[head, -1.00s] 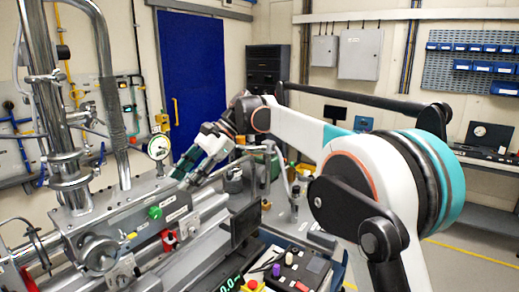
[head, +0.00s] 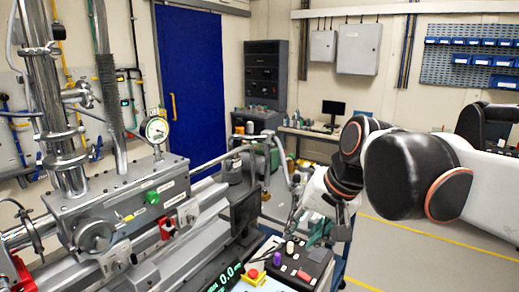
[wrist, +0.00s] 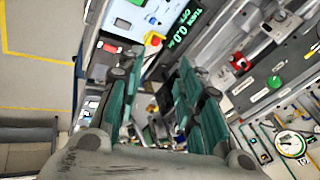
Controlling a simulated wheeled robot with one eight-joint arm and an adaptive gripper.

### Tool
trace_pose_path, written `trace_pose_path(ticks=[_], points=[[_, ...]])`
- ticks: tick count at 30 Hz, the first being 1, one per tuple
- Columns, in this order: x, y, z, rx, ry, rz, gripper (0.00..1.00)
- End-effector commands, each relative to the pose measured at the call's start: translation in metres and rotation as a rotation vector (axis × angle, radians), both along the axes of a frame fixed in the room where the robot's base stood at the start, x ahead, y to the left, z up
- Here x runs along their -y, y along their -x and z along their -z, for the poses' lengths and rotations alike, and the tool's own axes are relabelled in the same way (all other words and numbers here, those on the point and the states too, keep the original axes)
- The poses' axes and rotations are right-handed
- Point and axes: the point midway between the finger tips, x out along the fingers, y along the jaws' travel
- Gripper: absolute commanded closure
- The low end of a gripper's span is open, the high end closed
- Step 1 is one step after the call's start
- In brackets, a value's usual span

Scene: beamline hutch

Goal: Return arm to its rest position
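My arm reaches in from the right edge of the head view and folds down beside the bench. My gripper (wrist: 160,62) hangs at its end with its fingers pointing down; in the head view it is small and partly hidden by my wrist (head: 338,190). In the wrist view the two teal-padded fingers stand apart with a clear gap and nothing held between them. The gripper is near the control box (head: 300,268), right of the machine; I cannot tell the exact clearance.
The steel machine with a dial gauge (head: 157,129) and green button (head: 152,198) fills the left. A red emergency button (head: 252,274) is at the front. A blue door (head: 205,95) and grey cabinet (head: 265,75) stand behind. Open floor (head: 400,240) lies on the right.

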Motion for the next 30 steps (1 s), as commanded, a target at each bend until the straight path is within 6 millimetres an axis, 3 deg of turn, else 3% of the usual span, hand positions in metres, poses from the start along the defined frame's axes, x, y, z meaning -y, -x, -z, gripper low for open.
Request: trace_pose_path(ticks=[1, 9, 15, 20, 30], points=[[0.013, 0.015, 0.015, 0.031, 0.034, -0.009, 0.67], [0.073, 0.078, 0.083, 0.197, 0.247, -0.092, 0.67], [0.1, 0.108, 0.121, 0.27, 0.37, -0.141, 0.67], [0.108, 0.117, 0.132, 0.291, 0.412, -0.159, 0.67], [0.109, 0.117, 0.132, 0.293, 0.415, -0.161, 0.67]])
